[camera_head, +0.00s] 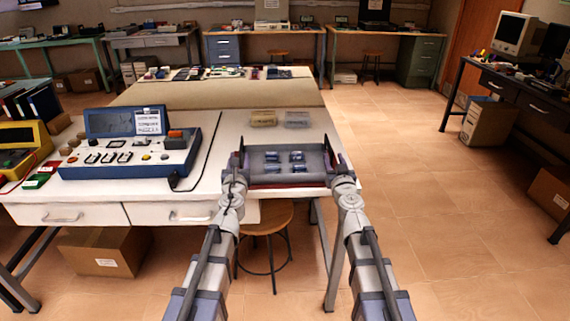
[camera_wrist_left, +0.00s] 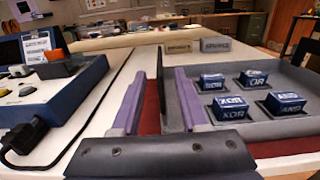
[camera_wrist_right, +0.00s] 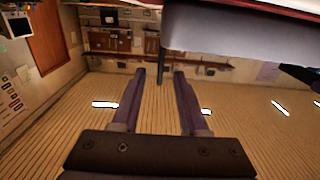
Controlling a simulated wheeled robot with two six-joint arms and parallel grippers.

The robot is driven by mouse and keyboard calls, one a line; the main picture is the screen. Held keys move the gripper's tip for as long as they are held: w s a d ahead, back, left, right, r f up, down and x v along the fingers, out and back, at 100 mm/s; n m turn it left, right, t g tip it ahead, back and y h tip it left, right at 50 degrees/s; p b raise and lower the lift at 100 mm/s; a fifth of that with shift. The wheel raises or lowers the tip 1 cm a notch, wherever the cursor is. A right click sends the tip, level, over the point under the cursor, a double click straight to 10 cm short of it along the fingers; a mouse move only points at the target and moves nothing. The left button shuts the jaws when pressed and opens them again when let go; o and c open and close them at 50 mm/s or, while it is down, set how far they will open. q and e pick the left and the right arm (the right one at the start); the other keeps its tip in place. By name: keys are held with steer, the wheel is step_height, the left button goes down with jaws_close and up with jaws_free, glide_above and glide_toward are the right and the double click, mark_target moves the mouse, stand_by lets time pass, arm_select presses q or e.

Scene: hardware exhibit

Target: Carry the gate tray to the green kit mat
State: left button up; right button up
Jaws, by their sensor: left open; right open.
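The gate tray (camera_head: 322,178) is grey with upright dark ends and holds several blue blocks marked with gate names. It rests on a red mat at the right front edge of the white table. My left gripper (camera_head: 238,172) is at the tray's left end. In the left wrist view its open fingers (camera_wrist_left: 158,100) stand on either side of the tray's left wall (camera_wrist_left: 161,80). My right gripper (camera_head: 342,170) is at the tray's right end. I cannot make out a green kit mat.
A blue-framed console (camera_head: 130,155) and a black cable stand left of the tray on the white table (camera_head: 225,125). Two small placards (camera_head: 263,118) stand behind the tray. A stool (camera_head: 268,218) is under the table. Open floor (camera_head: 440,210) lies to the right.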

mark_target(241, 146)
arm_select(q)
steer(key=w, duration=0.7)
steer(key=shift+w+a, duration=0.25)
steer(key=shift+w, duration=0.05)
arm_select(e)
steer(key=w, duration=0.7)
steer(key=shift+w+a, duration=0.25)
steer(key=shift+w, duration=0.05)
arm_select(q)
steer(key=shift+s, duration=0.1)
arm_select(e)
steer(key=shift+s, duration=0.1)
arm_select(q)
jaws_close()
arm_select(e)
jaws_close()
